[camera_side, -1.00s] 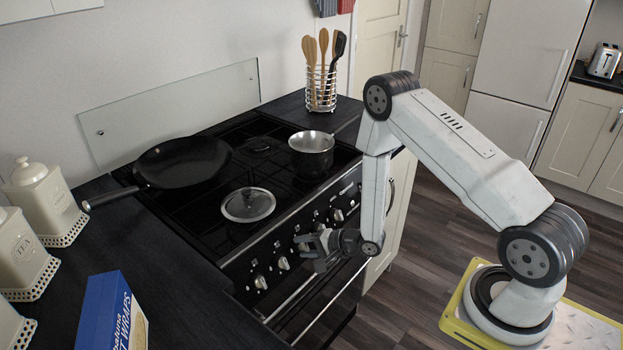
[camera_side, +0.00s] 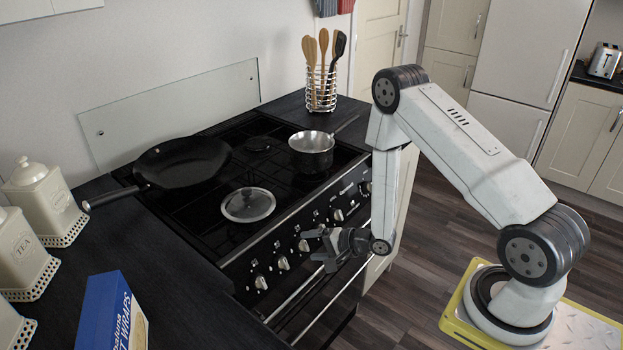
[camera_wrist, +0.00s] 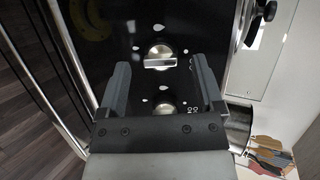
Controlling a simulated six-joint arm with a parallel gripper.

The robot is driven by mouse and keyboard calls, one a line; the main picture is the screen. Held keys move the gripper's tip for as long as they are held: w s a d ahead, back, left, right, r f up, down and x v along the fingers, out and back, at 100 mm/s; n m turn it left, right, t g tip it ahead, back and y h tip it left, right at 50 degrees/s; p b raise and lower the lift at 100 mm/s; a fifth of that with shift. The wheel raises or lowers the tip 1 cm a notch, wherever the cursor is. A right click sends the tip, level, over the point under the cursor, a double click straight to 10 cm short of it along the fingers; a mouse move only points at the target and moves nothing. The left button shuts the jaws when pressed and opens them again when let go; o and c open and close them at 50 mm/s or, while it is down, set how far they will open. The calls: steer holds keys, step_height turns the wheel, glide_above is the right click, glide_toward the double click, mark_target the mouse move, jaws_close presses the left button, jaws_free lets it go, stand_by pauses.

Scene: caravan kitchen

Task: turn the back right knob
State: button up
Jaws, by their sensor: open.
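The cooker's front panel carries a row of silver knobs. In the side view one knob (camera_side: 283,263) shows left of my gripper, another knob (camera_side: 338,214) above and right of it. My gripper (camera_side: 316,243) is in front of the panel. In the wrist view my open gripper (camera_wrist: 160,70) has its two dark fingers either side of one silver knob (camera_wrist: 160,56), with a gap on both sides. A second knob (camera_wrist: 163,104) lies nearer the palm. I cannot tell which is the back right knob.
On the black hob (camera_side: 205,225) are a frying pan (camera_side: 185,162), a saucepan (camera_side: 311,155) and a glass lid (camera_side: 248,205). An oven rail (camera_side: 290,300) runs below the knobs. A utensil rack (camera_side: 321,90) stands behind.

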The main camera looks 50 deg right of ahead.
steer(key=shift+v, duration=2.6)
steer(key=shift+r, duration=0.1)
step_height(320, 180, up, 9)
steer(key=n+g+h, duration=0.5)
steer(key=n+g, duration=0.1)
steer(key=n, duration=0.4)
steer(key=s+a+r+n+g, duration=0.3)
steer(key=s+a+r+n, duration=0.2)
steer(key=s, duration=0.4)
steer(key=shift+a+r+g, duration=0.2)
steer(key=shift+r+g, duration=0.2)
steer(key=shift+r, duration=0.4)
